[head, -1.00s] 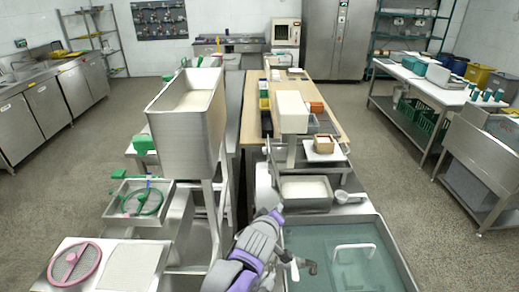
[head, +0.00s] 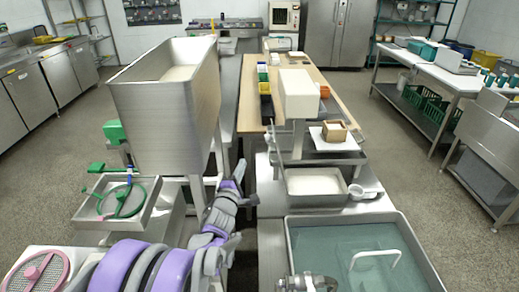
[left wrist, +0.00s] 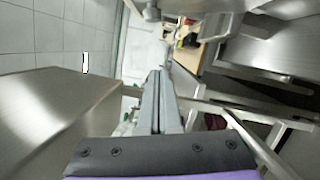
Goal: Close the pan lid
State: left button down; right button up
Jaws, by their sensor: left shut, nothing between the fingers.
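A metal pan (head: 313,181) with pale contents stands open on the steel bench in the middle of the head view. I cannot tell whether this handle belongs to a lid. My left gripper (head: 240,172) reaches forward beside the tall steel hopper, left of the pan and apart from it. In the left wrist view its fingers (left wrist: 160,88) are together and empty.
The tall steel hopper (head: 165,110) stands left of my left arm. A tray with a green ring (head: 122,200) and a pink sieve (head: 38,272) are at left. A white box (head: 299,94) and a small wooden box (head: 334,131) stand beyond the pan. A narrow gap separates the benches.

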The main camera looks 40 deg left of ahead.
pick_arm(q)
jog(key=w+r+p, duration=0.1)
jog(key=w+r, duration=0.1)
jog(key=w, duration=0.9)
jog(key=shift+a+r+p, duration=0.15)
jog(key=shift+a+p, duration=0.25)
jog(key=shift+r, duration=0.1)
